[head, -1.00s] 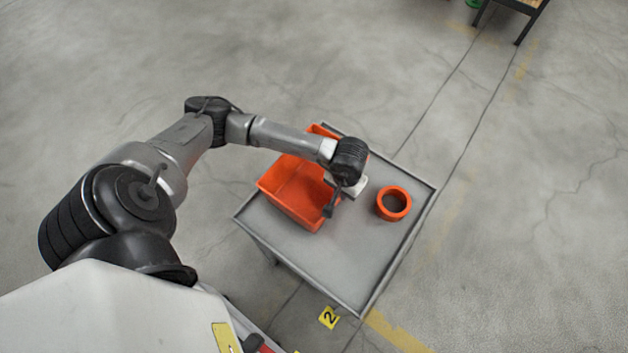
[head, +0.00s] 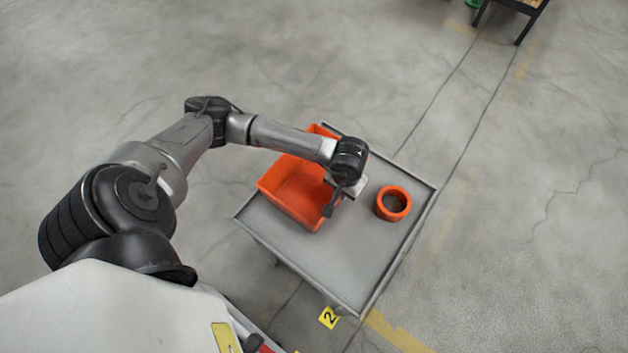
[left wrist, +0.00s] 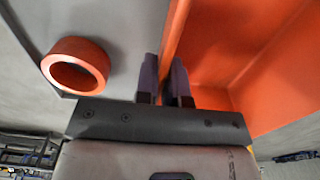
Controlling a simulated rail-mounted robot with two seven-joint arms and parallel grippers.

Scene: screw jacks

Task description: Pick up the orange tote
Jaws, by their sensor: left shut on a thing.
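The orange tote (head: 297,192) stands on the grey table top, open side up and apparently empty. It also shows in the left wrist view (left wrist: 262,62). My left gripper (head: 331,207) is at the tote's right side in the head view. In the left wrist view its two fingers (left wrist: 165,82) straddle the tote's wall, one inside and one outside, and are shut on it. My forearm hides part of the tote's far end in the head view. My right gripper is not in view.
An orange ring (head: 404,213) lies on the grey table (head: 345,270) to the right of the tote, close to my left gripper. The table has a low raised rim. Open concrete floor surrounds it. A yellow marker numbered 2 (head: 328,317) is below the table's near corner.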

